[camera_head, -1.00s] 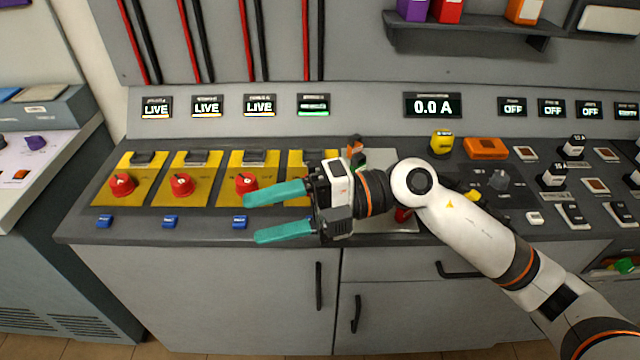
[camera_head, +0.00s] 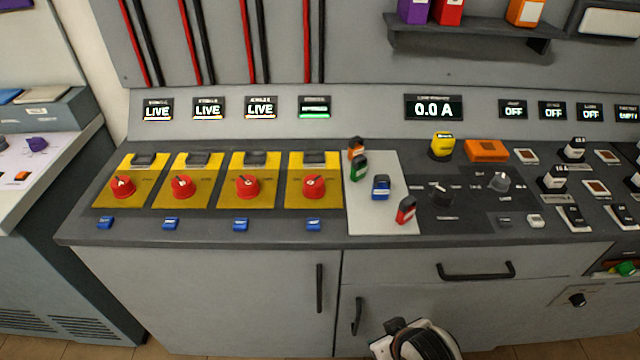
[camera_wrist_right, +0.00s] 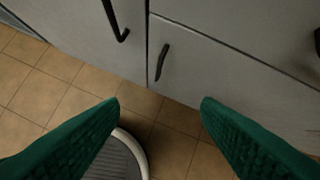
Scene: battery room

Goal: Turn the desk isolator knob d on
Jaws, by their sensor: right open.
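Several red isolator knobs sit on yellow plates along the left of the desk. The rightmost red knob (camera_head: 313,187), which I take to be knob d, stands on the fourth yellow plate (camera_head: 328,163). The display above it (camera_head: 314,107) shows a green band, while the other three read LIVE. The knob's pointer direction is too small to tell. My right gripper (camera_wrist_right: 160,102) is open and empty in the wrist view, low in front of the cabinet doors. In the head view only my right wrist shows at the bottom edge, well below the knob. My left gripper is not in view.
Blue tags (camera_head: 313,225) line the desk's front edge below the knobs. A pale mat (camera_head: 381,220) right of knob d holds small orange, green, blue and red pieces. Cabinet handles (camera_head: 319,287) stick out below. The space above the knobs is clear.

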